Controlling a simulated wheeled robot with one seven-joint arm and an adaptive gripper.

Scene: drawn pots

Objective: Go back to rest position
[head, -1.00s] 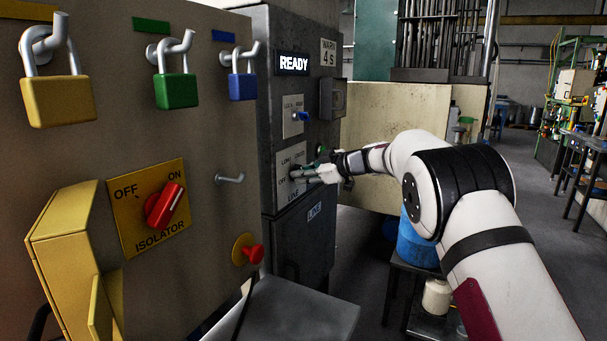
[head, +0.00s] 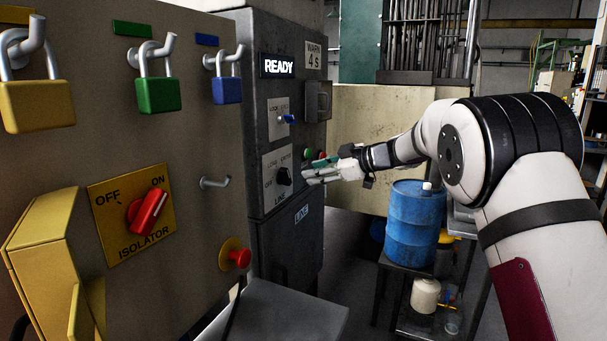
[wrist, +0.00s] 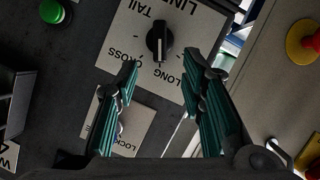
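My gripper (head: 318,173) is in front of the dark control cabinet (head: 262,120), to the right of the black selector knob (head: 284,176). In the wrist view my gripper (wrist: 161,62) has its two fingers spread apart with nothing between them. The black knob (wrist: 159,41) shows beyond the fingertips on its pale label plate (wrist: 122,32), and a gap is visible around it in the head view. My arm stretches from the lower right toward the cabinet.
The display (head: 278,66) reads READY. A yellow padlock (head: 37,105), a green padlock (head: 158,95) and a blue padlock (head: 227,90) hang on the left panel. A red isolator handle (head: 147,212) is below. A blue drum (head: 415,222) stands on a bench beneath my arm.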

